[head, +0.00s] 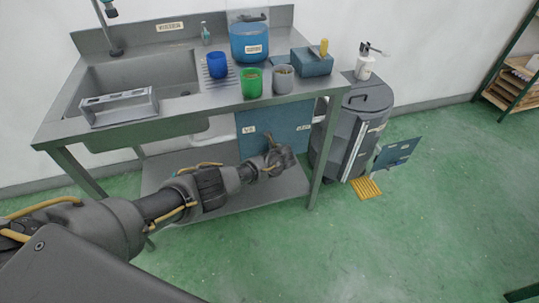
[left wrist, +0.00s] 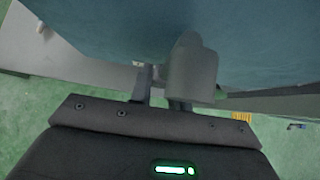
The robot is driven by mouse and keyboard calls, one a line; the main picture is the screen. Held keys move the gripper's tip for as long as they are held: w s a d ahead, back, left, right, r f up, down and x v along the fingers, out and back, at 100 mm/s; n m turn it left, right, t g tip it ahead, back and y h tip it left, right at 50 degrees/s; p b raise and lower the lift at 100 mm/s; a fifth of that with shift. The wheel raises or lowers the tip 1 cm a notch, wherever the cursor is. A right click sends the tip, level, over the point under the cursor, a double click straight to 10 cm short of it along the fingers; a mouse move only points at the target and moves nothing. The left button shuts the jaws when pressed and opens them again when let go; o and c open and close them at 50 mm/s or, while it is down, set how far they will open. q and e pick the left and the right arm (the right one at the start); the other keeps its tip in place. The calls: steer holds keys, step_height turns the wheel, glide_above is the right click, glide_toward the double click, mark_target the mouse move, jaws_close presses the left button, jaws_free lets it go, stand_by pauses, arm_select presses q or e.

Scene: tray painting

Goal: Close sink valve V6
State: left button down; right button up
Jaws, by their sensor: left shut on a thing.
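A blue panel (head: 253,118) stands under the sink counter, with small white labels (head: 248,130) on its face; the lettering is too small to read surely. My left gripper (head: 276,158) reaches in from the left, in front of the panel. In the left wrist view the gripper (left wrist: 162,84) is shut on a grey valve handle (left wrist: 193,72) against the blue panel (left wrist: 110,30). In the head view the gripper hides the valve, so how far it is turned cannot be told. My right gripper is not in view.
The steel counter (head: 190,108) overhangs the arm and bears cups, a blue jug (head: 250,42) and a blue box (head: 312,64). A lower shelf (head: 225,205) lies below the arm. A grey bin (head: 352,125) stands to the right.

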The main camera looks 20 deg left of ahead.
arm_select(q)
steer(key=shift+s+a+f, duration=0.1)
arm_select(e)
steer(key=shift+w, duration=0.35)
arm_select(q)
steer(key=c, duration=1.3)
jaws_free()
